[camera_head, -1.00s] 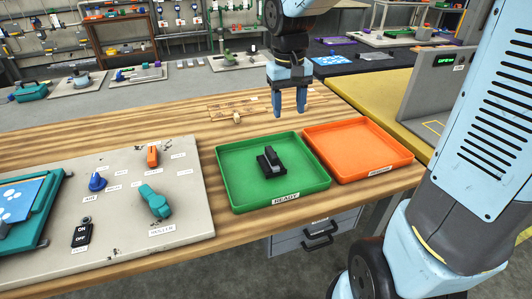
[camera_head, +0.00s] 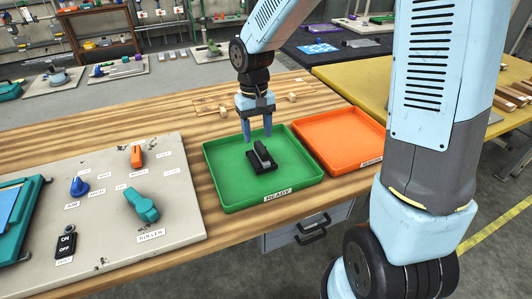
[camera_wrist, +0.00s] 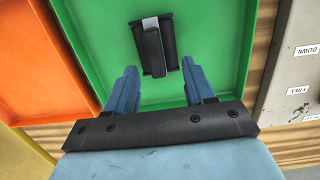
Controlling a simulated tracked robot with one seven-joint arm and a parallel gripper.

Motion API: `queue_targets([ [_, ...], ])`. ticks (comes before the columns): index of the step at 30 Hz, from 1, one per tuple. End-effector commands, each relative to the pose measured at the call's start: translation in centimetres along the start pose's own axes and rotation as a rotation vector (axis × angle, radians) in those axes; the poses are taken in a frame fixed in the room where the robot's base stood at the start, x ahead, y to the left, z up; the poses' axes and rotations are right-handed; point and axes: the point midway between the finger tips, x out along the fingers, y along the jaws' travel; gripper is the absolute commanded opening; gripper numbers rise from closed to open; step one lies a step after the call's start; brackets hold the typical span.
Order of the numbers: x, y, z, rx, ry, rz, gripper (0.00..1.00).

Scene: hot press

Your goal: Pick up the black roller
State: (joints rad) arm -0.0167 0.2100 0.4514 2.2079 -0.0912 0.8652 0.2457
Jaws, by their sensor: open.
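The black roller (camera_head: 262,157) lies in the green tray (camera_head: 222,182) labelled READY. It is a dark block with a grey part, lying on a black base. My gripper (camera_head: 258,137) is above the back part of the green tray, pointing down, its fingers apart and empty. In the wrist view the roller (camera_wrist: 153,50) lies beyond the fingertips, between their lines, not touching them. The gripper in the wrist view (camera_wrist: 158,78) is open above bare green tray floor (camera_wrist: 210,30).
An orange tray (camera_head: 335,140) stands right of the green tray. On the left, a grey panel (camera_head: 110,205) carries a teal knob (camera_head: 142,204), an orange switch (camera_head: 137,156), a blue knob (camera_head: 79,187) and an ON/OFF switch (camera_head: 66,243). A wooden board (camera_head: 215,103) lies behind the trays.

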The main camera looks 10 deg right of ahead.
Motion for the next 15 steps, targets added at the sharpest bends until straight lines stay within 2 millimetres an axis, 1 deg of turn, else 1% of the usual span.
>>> queue_targets([
  [1,0.5,0.0,0.1,-0.001,-0.003,0.000,0.53],
  [8,1.8,0.2,0.0,0.001,-0.003,-0.001,0.53],
  [15,5.0,0.8,-0.2,0.000,-0.004,0.000,0.53],
])
